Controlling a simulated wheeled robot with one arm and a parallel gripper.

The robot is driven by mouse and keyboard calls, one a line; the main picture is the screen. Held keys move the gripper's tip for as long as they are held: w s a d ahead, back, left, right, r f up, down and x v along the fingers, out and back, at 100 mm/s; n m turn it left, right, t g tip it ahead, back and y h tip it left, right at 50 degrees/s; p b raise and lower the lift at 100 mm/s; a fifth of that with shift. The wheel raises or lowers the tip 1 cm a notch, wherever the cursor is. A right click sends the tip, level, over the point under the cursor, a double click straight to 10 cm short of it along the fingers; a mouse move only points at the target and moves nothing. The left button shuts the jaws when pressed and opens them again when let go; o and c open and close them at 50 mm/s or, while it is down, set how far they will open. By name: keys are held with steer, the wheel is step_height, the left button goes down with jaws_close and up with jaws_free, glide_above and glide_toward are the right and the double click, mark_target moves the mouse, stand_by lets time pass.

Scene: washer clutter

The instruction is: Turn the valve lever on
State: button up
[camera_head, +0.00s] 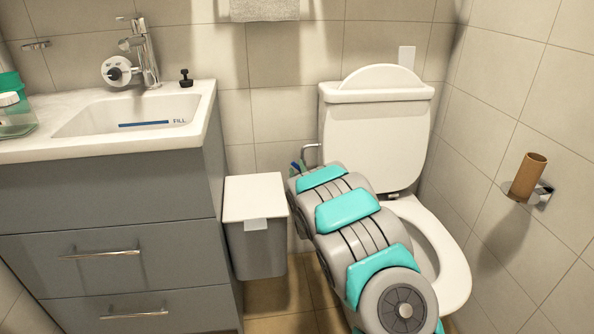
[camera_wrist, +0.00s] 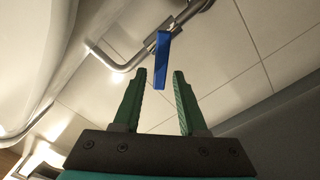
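The valve lever (camera_wrist: 162,60) is a flat blue handle on a silver pipe fitting in the wrist view. It points from the pipe toward my gripper. My gripper (camera_wrist: 160,76) has two green fingers, spread apart and empty. The lever's free end appears in the gap between the fingertips, touching neither finger in the picture; I cannot tell how deep it sits. In the head view my arm reaches to the space between the toilet and the bin, where small blue and green bits show by the pipe. My arm hides most of that spot.
A bent metal pipe (camera_wrist: 120,67) runs beside the lever, with tiled wall behind. In the head view, the toilet (camera_head: 375,135) stands right of the pipe. A grey bin with a white lid (camera_head: 254,195) stands left, beside the sink cabinet (camera_head: 110,220). A roll holder is at right.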

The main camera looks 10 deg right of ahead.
jaws_close()
stand_by(0.5)
steer(key=shift+d+r+m+b, duration=0.15)
steer(key=shift+d+m+b, duration=0.4)
steer(key=shift+m, duration=0.9)
steer(key=shift+d+r+m+b, duration=0.2)
steer(key=shift+d+m+b, duration=0.35)
steer(key=shift+m, duration=0.95)
steer(key=shift+d+r+m+b, duration=0.15)
steer(key=shift+d+m+b, duration=0.4)
steer(key=shift+m, duration=0.9)
steer(key=shift+a, duration=0.15)
steer(key=shift+o, duration=1)
jaws_free()
steer(key=shift+s, duration=0.15)
